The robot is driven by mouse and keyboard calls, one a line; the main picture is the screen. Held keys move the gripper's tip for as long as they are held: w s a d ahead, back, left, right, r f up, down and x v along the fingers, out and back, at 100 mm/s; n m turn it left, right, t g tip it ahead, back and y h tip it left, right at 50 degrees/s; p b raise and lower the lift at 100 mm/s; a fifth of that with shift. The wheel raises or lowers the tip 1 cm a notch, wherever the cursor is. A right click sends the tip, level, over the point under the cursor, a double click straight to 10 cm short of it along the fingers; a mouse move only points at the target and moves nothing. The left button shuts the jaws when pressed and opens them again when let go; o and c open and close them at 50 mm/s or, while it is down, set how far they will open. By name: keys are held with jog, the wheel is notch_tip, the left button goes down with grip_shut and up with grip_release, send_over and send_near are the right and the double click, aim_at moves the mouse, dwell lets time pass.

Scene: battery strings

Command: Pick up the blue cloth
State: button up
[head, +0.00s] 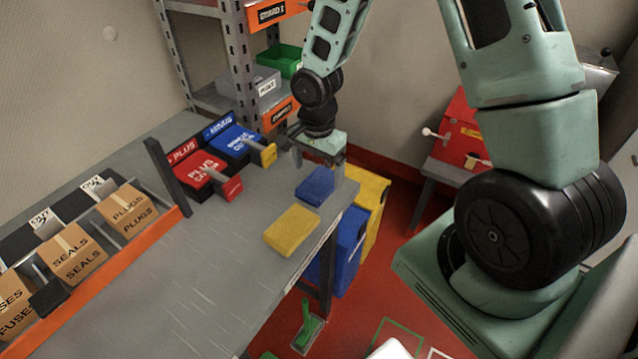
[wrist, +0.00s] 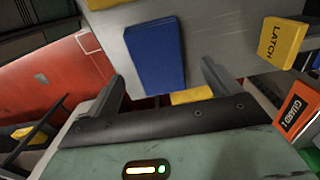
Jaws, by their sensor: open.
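The blue cloth (head: 315,186) is a folded flat pad lying on the grey workbench (head: 240,245) near its right edge. It also shows in the wrist view (wrist: 155,55), lying ahead of my gripper and between the lines of its two fingers. My gripper (head: 320,160) is above the bench just behind the cloth in the head view. In the wrist view my gripper (wrist: 163,82) has its fingers spread wide, with nothing between them. A yellow cloth (head: 292,231) lies on the bench in front of the blue one, apart from it.
Red and blue battery-like units (head: 203,175) with handles stand at the back of the bench. Cardboard boxes (head: 127,210) sit in a rack at left. A shelf (head: 240,60) stands behind. Blue and yellow bins (head: 349,250) are below the bench's right edge.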

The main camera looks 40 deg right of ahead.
aim_at(319, 182)
jog(key=shift+s+d+f, duration=0.1)
jog(key=shift+d+f, duration=0.05)
jog(key=shift+f, duration=1.6)
jog(key=c, duration=1.1)
jog(key=shift+o, duration=0.2)
jog(key=shift+r, duration=0.15)
notch_tip(319, 182, up, 10)
jog(key=shift+f, duration=0.1)
jog(key=shift+o, duration=0.5)
